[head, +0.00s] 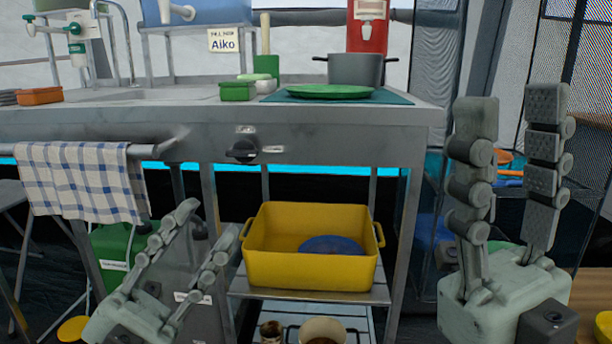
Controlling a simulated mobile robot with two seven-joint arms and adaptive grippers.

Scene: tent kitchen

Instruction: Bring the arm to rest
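My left gripper (208,232) is at the lower left in the head view, in front of the counter and below the hanging towel. Its two fingers are spread apart with nothing between them. My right gripper (512,115) is at the right, pointing up, beside the counter's right end. Its two fingers are apart and empty. Both grippers are clear of the counter's top in the picture.
A metal counter (330,122) holds a grey pot (356,70), a green plate (330,91) and a green box (237,91). A yellow tub (310,271) with a blue dish stands on the shelf below. A checked towel (80,180) hangs at left.

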